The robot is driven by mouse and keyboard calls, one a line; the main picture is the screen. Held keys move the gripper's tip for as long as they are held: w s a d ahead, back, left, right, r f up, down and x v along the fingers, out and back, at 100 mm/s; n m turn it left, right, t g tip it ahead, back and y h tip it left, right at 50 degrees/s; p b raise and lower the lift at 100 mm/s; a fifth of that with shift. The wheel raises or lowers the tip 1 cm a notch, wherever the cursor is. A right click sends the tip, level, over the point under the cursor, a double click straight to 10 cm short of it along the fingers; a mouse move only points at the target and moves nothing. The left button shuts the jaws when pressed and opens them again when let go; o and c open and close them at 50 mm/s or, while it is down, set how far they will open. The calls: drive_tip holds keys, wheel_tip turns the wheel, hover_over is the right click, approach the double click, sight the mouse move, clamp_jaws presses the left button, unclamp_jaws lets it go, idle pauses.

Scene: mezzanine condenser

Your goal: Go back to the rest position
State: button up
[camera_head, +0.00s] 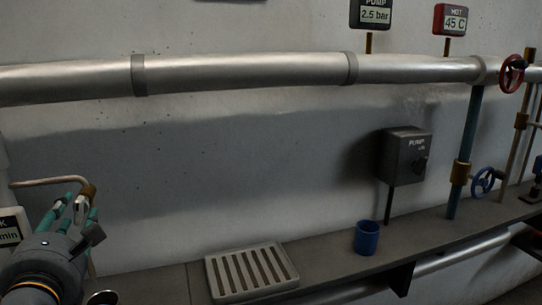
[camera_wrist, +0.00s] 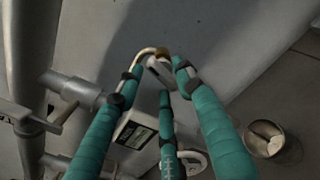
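My gripper (camera_head: 80,205) is at the lower left of the head view, pointing up toward the wall beside a thin bent spout (camera_head: 50,182) with a brass end. In the wrist view its teal fingers (camera_wrist: 160,80) stand apart with no object held between them. The spout's brass end (camera_wrist: 163,53) shows beyond the fingertips; I cannot tell whether they touch it.
A metal cup (camera_wrist: 262,138) stands right of my fingers. A white display box (camera_wrist: 135,130) is behind them. On the ledge are a slotted tray (camera_head: 212,275) and blue cup (camera_head: 367,238). A grey pump box (camera_head: 404,155) and valve wheels (camera_head: 511,74) are right.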

drive_tip(key=v, duration=0.9)
drive_tip(key=x, duration=1.1)
drive_tip(key=shift+w, duration=0.2)
drive_tip(key=shift+a+f+m+b, duration=0.1)
drive_tip(key=shift+f+m+b, duration=0.15)
drive_tip(key=shift+m+b, duration=0.45)
drive_tip(key=m, duration=0.1)
drive_tip(key=m+b, duration=0.1)
drive_tip(key=m, duration=0.1)
drive_tip(key=shift+s+r, duration=0.2)
drive_tip(key=shift+r, duration=0.05)
drive_tip(key=shift+m, duration=0.9)
drive_tip(key=m, duration=0.6)
drive_tip(key=shift+w+d+r+m+b, duration=0.1)
drive_tip(key=shift+d+r+m+b, duration=0.05)
drive_tip(key=shift+d+m+b, duration=0.2)
drive_tip(key=shift+a, duration=0.1)
